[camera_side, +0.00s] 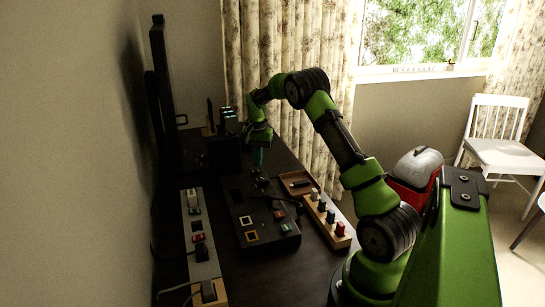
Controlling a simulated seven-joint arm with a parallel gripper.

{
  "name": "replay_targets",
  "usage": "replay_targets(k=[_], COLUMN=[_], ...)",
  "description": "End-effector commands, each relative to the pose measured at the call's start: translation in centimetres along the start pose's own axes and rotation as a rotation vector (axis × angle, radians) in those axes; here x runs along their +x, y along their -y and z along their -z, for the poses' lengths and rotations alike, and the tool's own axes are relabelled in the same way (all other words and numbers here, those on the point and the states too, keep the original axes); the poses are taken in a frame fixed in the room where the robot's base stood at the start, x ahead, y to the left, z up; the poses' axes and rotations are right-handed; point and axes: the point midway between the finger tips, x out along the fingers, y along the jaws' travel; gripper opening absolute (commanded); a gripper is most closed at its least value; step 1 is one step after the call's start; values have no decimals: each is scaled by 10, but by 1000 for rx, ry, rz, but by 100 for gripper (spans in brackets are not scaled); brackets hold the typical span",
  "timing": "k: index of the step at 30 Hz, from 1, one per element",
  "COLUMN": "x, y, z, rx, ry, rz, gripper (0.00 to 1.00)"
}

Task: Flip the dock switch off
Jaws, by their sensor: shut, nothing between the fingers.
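A dark dock panel (245,225) lies on the black desk, with yellow-framed squares, small coloured pieces and a dark raised part on its top. Which of these is the dock switch, and how it is set, is too small and dark to tell. My gripper (257,158) points down above the far end of the panel, near the dark raised part (262,181). Its fingers are shut with nothing between them. I cannot tell whether the fingertips touch anything.
A grey power strip (197,228) with a red switch lies left of the panel. A wooden peg rack (325,217) and a brown tray (297,184) lie right. A black monitor (163,80) stands along the wall. Lit devices (229,118) stand at the far end.

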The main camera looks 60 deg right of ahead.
Motion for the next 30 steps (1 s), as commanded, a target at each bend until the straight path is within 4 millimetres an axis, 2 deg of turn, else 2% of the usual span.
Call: replay_targets(k=[18, 30], x=[-49, -52], y=[0, 0], z=[0, 1], rx=[0, -6], ry=[-3, -4], rz=[0, 0], gripper=[0, 0])
